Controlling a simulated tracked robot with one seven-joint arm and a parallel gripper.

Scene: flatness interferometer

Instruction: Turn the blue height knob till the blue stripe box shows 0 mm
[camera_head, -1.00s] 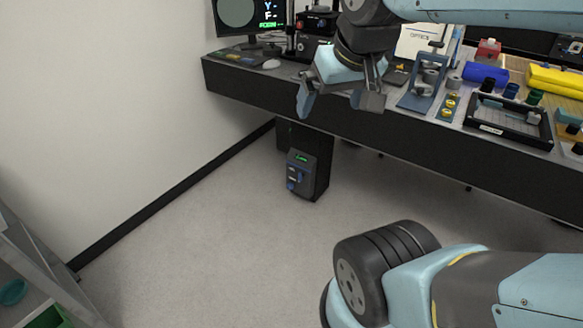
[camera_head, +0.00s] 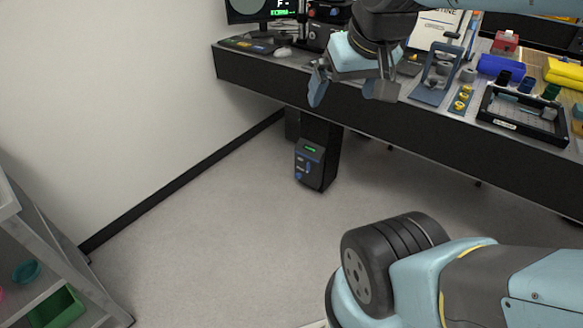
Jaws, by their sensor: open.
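My gripper (camera_head: 349,93) is open and empty, with its two fingers apart in front of the dark front face of the bench. A blue cap-like knob (camera_head: 526,86) stands on the bench at the right, between a black one and a green one; I cannot tell for sure that it is the height knob. My gripper is well to its left. The monitor (camera_head: 262,11) at the top left is cut off by the picture edge. Its coloured text is too small to read, and I cannot make out a blue stripe box or its value.
A dark control box (camera_head: 313,162) with a small green display and blue controls is under the bench. A black-framed tray (camera_head: 522,114), a blue cylinder (camera_head: 500,65) and a yellow object (camera_head: 567,74) crowd the bench's right. A shelf (camera_head: 50,255) stands at lower left. The floor between is clear.

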